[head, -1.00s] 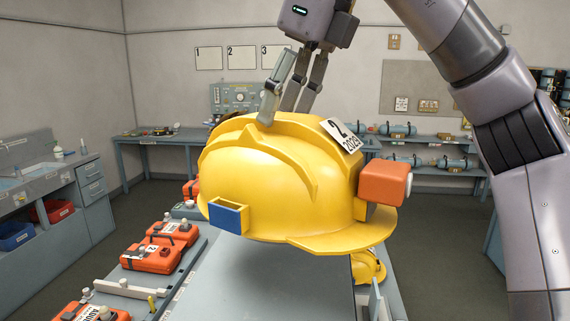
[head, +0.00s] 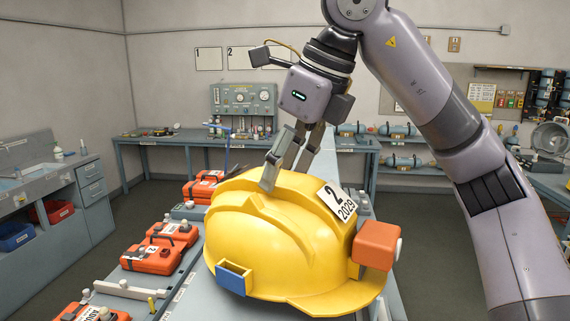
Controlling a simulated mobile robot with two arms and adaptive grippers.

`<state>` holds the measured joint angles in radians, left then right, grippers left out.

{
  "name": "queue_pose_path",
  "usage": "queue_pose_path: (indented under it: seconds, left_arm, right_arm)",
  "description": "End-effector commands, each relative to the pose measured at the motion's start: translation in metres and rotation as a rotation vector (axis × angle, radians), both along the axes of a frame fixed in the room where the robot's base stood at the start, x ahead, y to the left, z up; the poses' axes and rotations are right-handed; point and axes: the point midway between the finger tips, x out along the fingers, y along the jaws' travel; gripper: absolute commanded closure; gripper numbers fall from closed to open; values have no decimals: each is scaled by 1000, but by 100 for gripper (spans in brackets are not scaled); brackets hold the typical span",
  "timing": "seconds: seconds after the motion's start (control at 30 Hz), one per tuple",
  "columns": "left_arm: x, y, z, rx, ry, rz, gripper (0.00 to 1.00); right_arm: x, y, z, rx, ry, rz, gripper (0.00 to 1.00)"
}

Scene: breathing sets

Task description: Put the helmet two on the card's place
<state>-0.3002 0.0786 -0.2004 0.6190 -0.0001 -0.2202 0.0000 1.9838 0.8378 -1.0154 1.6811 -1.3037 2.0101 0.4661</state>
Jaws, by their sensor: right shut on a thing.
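The yellow helmet two (head: 270,235) fills the middle of the head view, with a white label (head: 337,201) reading "2 2029", an orange lamp box (head: 376,245) at its right and a blue clip (head: 234,278) at its front left. My right gripper (head: 284,175) comes down from above and is shut on the helmet's top ridge. The helmet is over the grey bench (head: 178,312); whether it touches the bench cannot be told. No card shows; the bench under the helmet is hidden. My left gripper is not in view.
Orange cases (head: 152,258) and a low white divider (head: 122,290) stand on the bench at the left. A rear table (head: 160,139) carries a gauge panel (head: 243,107). A sink counter (head: 40,200) is at far left. Grey floor lies between.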

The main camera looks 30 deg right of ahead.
Motion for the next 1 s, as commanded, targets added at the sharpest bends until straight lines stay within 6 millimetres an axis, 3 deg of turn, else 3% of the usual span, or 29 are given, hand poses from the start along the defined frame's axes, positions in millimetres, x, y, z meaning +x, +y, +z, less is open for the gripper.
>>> queue_pose_path:
  seconds: [0.03, 0.07, 0.1, 0.37, 0.77, 1.0]
  left_arm:
    - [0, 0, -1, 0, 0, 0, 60]
    - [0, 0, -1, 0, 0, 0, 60]
    - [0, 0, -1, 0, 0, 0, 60]
    - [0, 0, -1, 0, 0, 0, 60]
    - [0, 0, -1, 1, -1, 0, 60]
    - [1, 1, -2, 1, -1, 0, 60]
  right_arm:
    - [0, 0, 0, 1, -2, 0, 100]
    - [0, 0, -1, 0, 0, 0, 48]
    - [0, 0, -1, 0, 0, 0, 46]
    - [0, 0, 0, 0, 0, 0, 29]
    - [-1, -1, 4, -1, 0, 0, 29]
    - [-12, -7, 35, 0, -6, -2, 29]
